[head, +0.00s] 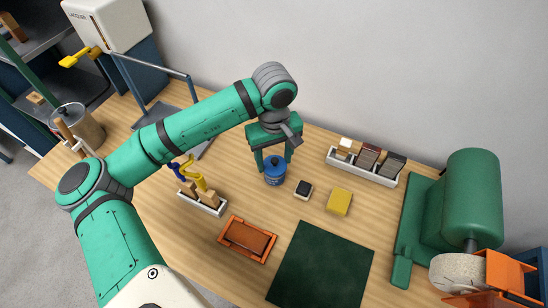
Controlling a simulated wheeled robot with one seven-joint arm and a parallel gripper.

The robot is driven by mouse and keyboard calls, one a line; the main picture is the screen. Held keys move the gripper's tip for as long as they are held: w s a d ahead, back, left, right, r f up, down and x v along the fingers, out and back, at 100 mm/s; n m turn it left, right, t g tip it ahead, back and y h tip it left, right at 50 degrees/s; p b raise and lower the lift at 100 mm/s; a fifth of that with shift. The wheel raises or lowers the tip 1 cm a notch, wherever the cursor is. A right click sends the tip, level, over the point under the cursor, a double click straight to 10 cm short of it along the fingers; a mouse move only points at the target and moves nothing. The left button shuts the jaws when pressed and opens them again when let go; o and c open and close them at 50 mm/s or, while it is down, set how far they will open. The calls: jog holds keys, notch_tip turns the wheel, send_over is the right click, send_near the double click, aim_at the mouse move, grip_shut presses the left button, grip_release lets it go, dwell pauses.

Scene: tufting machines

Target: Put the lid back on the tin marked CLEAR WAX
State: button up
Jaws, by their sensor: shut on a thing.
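A small blue tin (275,178) with a pale label stands on the wooden bench near the middle; the lettering is too small to read. A blue lid (274,161) shows at its top. My gripper (274,164) points down over the tin, one finger on each side, shut on the lid. I cannot tell whether the lid is seated on the rim or just above it.
A dark block (304,189) and a yellow block (340,202) lie right of the tin. A white tray of blocks (363,167) stands behind. A rack with tools (202,202), an orange tray (247,239) and a green mat (320,268) are in front. A green grinder (470,205) stands right.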

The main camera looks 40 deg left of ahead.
dwell(0.4)
jog(key=o, duration=1.6)
jog(key=shift+r, duration=0.1)
jog(key=shift+r, duration=3.4)
grip_shut()
jog(key=shift+w, duration=0.1)
jog(key=shift+f, duration=1.8)
